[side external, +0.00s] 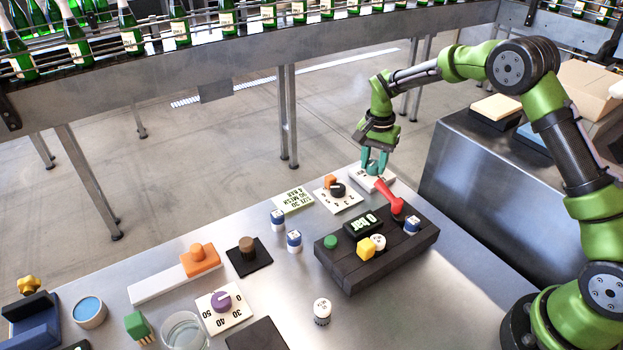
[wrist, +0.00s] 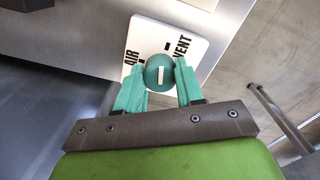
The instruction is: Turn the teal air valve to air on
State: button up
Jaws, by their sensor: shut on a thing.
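The teal air valve (wrist: 158,62) is a round knob with a white pointer line, on a white plate (wrist: 197,24). The plate carries the black word AIR on the left and VENT on the right in the wrist view. The pointer line stands nearly upright in that view, between the two words. My gripper (wrist: 160,80) has its teal fingers on both sides of the knob and is shut on it. In the side external view my gripper (side external: 375,161) is over the plate (side external: 365,183) at the table's far edge, and its fingers mostly hide the knob.
A red lever (side external: 388,196) on a dark block (side external: 400,248) stands close in front of the valve. A plate with a black dial (side external: 338,189) lies to the left. Several other knobs and small jars spread over the metal table (side external: 375,320). Open floor lies behind.

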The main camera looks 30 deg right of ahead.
aim_at(374, 163)
jog(key=n, duration=0.4)
jog(key=shift+n, duration=0.3)
jog(key=n, duration=0.3)
jog(key=shift+d+n, duration=0.1)
jog(key=shift+n, duration=0.3)
jog(key=n, duration=0.3)
jog(key=shift+n, duration=2)
jog(key=o, duration=1)
jog(key=shift+o, duration=0.2)
notch_tip(374, 163, up, 17)
